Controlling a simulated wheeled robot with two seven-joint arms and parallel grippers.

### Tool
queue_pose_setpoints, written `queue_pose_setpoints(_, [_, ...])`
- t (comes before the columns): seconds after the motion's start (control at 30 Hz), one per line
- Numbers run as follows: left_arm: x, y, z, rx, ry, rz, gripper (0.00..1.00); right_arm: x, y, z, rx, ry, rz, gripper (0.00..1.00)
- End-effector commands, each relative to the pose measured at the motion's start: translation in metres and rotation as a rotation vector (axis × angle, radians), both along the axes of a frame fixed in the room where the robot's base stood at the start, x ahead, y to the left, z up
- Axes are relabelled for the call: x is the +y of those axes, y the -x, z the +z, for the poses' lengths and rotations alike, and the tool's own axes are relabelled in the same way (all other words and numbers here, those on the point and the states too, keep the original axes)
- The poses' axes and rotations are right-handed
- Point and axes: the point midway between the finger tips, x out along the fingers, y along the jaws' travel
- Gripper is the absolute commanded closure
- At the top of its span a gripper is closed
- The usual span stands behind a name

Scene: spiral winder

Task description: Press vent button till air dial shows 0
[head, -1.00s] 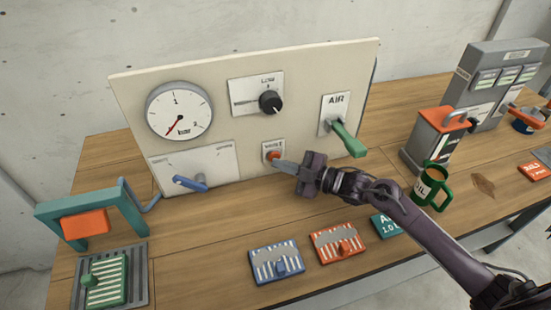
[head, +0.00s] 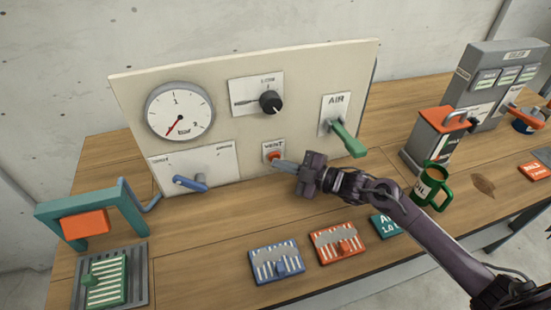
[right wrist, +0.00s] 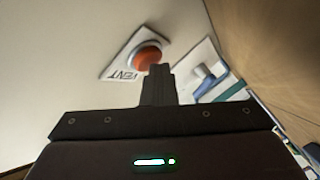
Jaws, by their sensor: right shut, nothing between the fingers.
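The orange-red vent button (head: 273,155) sits on its white VENT plate low on the cream panel. My right gripper (head: 278,162) is shut and empty, with its fingertips right at the button. The right wrist view also shows the button (right wrist: 148,55) just beyond the closed fingers (right wrist: 158,72); whether they touch cannot be told. The round air dial (head: 179,112), marked bar, hangs at the panel's upper left. Its red needle points down and left, at the low end of the scale; the zero mark is too small to read. My left gripper is not in view.
A green AIR lever (head: 347,138) juts out right of the button. A black knob (head: 271,102) is above it and a blue lever (head: 190,184) to its left.

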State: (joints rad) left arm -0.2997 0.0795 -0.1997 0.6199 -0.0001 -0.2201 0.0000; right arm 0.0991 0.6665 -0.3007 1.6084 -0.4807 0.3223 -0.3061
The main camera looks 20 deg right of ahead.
Motion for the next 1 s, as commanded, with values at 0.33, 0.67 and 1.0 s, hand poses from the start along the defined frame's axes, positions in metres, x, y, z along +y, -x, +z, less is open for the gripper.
queue_pose_setpoints(0.33, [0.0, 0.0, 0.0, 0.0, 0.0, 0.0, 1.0, -0.001, -0.001, 0.0, -0.001, 0.0, -0.002, 1.0])
queue_pose_setpoints(0.67, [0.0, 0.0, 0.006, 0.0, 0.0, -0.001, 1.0, -0.001, 0.007, 0.001, 0.001, 0.0, -0.001, 1.0])
queue_pose_setpoints(1.0, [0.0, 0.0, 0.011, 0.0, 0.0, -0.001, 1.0, -0.001, 0.017, 0.0, -0.001, 0.001, -0.001, 1.0])
